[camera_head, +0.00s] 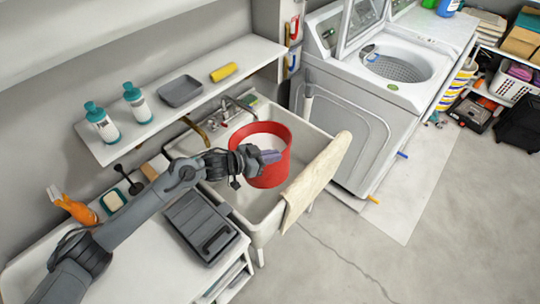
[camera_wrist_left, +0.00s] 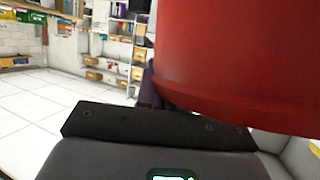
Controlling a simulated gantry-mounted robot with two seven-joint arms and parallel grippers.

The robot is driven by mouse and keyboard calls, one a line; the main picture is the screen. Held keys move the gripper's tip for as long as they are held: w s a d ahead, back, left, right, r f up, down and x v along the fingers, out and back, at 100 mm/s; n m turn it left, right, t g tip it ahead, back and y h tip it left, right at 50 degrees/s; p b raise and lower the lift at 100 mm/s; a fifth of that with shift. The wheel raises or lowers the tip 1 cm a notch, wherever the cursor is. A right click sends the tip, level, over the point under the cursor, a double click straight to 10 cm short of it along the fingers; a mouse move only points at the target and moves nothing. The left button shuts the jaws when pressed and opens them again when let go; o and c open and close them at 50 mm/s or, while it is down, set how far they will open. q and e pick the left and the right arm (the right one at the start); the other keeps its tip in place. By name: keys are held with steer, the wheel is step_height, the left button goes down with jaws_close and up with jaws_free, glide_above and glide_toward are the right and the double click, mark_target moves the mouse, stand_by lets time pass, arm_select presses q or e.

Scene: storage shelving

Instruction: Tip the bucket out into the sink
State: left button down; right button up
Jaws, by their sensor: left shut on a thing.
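The red bucket (camera_head: 273,177) is over the white sink (camera_head: 238,213), its open top facing up and a pale interior showing. It looks roughly upright. My left gripper (camera_head: 266,156) is shut on the bucket at its near side, with the arm reaching in from the left. In the left wrist view the bucket (camera_wrist_left: 240,60) fills the upper right, close to the dark gripper part. I cannot tell whether the bucket touches the sink floor. My right gripper is not in view.
A faucet (camera_head: 233,108) stands behind the bucket. A beige towel (camera_head: 318,175) hangs over the sink's right edge. A wall shelf (camera_head: 160,117) with bottles is above. A dark tray (camera_head: 200,226) lies on the left counter. A washing machine (camera_head: 350,130) stands to the right.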

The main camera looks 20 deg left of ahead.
arm_select(q)
steer(key=shift+s+d+r+n+h+p, duration=0.9)
steer(key=shift+d+r+n+h+p, duration=1.1)
steer(key=shift+r, duration=2.1)
steer(key=w+a+f+n+t+h+b, duration=0.1)
steer(key=w+a+f+n+t+b, duration=0.1)
steer(key=a+n+b, duration=0.4)
steer(key=w+a+f+n+t+b, duration=0.3)
steer(key=w+a+n+b, duration=0.3)
steer(key=a+b, duration=0.3)
steer(key=shift+w+a+f+n+h, duration=0.15)
steer(key=shift+a+f+n+h, duration=0.3)
steer(key=shift+a, duration=0.6)
